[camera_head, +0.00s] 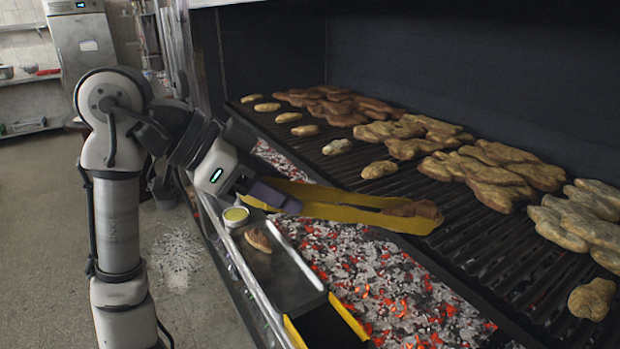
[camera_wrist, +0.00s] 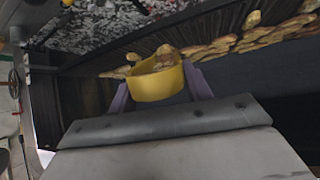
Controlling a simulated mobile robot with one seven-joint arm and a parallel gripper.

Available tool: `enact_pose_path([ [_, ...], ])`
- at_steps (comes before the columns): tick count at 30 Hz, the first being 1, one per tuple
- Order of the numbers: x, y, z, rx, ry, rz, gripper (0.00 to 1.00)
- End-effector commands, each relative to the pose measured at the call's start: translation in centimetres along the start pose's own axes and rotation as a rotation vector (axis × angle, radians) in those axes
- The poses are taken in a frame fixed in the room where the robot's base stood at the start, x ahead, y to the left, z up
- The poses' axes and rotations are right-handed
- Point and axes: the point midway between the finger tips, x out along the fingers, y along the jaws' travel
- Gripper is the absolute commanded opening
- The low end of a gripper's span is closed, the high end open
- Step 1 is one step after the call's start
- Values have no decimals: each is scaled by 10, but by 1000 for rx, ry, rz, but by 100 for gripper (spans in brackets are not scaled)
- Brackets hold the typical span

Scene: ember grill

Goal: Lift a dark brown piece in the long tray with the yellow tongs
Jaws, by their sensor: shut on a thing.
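My gripper (camera_head: 275,196) is shut on the yellow tongs (camera_head: 340,211), which reach right over the coals to the grate's front edge. In the wrist view the gripper (camera_wrist: 160,88) has the yellow tongs (camera_wrist: 155,85) between its purple fingers. A brown piece (camera_head: 412,208) shows between the tong tips; it also shows behind the yellow band in the wrist view (camera_wrist: 163,62). I cannot tell whether the tips pinch it. The long metal tray (camera_head: 285,285) lies below and left of the tongs. A browned piece (camera_head: 258,240) lies in it, apart from the tongs.
A small cup with yellow contents (camera_head: 236,214) stands at the tray's far end. A black thing with yellow edges (camera_head: 328,328) is at the near end. Glowing coals (camera_head: 370,285) lie right of the tray. Several pieces of food (camera_head: 490,180) cover the grill grate.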

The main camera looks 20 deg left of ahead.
Motion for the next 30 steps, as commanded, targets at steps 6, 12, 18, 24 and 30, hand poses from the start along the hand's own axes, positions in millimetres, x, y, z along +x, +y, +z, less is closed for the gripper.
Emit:
enact_pose_path([
  [6,-11,0,10,1,12,0,0],
  [12,-4,0,17,-1,281,11,0],
  [18,-5,0,16,-4,564,14,0],
  [24,-11,0,10,-6,683,13,0],
  [30,-12,0,8,-7,685,13,0],
])
